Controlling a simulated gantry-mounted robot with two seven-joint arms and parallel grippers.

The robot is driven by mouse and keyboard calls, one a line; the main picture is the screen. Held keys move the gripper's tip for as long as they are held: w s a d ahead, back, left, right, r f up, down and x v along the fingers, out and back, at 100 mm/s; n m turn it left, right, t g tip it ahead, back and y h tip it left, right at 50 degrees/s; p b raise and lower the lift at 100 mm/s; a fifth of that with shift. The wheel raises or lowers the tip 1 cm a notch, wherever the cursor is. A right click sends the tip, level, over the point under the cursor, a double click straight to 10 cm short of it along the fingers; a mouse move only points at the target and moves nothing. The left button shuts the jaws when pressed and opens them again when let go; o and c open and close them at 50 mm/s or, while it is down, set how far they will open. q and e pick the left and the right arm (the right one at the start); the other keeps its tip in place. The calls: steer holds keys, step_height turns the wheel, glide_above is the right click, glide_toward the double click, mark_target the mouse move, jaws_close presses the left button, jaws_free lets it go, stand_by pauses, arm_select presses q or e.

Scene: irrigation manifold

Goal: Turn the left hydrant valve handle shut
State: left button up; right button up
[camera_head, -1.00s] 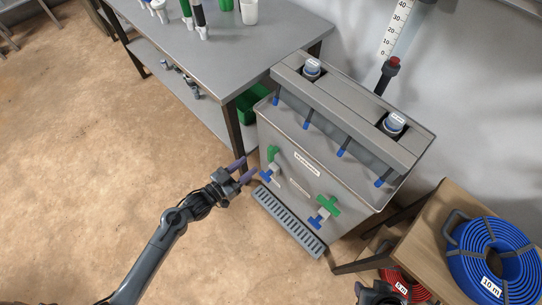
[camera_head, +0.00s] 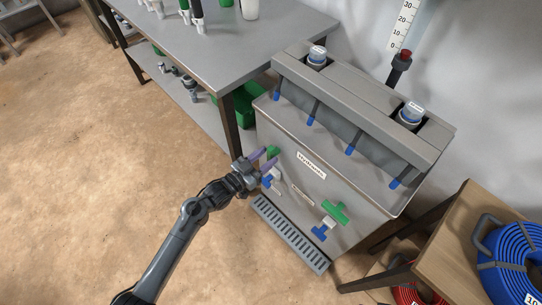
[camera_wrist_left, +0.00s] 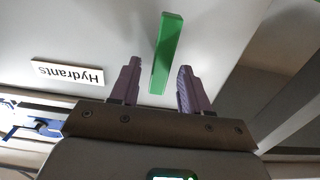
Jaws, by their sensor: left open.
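The left hydrant valve has a green handle (camera_head: 272,151) on the front of the grey hydrant cabinet (camera_head: 335,190), above a blue-tipped outlet (camera_head: 267,182). My left gripper (camera_head: 264,160) is open at this handle and partly covers it. In the left wrist view the green handle (camera_wrist_left: 166,50) is a long bar, its near end between the two open purple fingers, with gaps on both sides. I cannot tell whether a finger touches it. The right valve's green handle (camera_head: 335,212) lies across its blue outlet (camera_head: 320,232). My right gripper is not in view.
A slotted drain grate (camera_head: 290,235) runs along the cabinet's foot. A grey workbench (camera_head: 215,55) stands behind my left arm, with a green bin (camera_head: 245,105) beside its leg. A wooden stand (camera_head: 450,240) with a blue hose coil (camera_head: 510,262) is at the right.

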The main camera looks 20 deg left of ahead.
arm_select(q)
steer(key=shift+b+x, duration=0.45)
steer(key=shift+x, duration=0.95)
jaws_close()
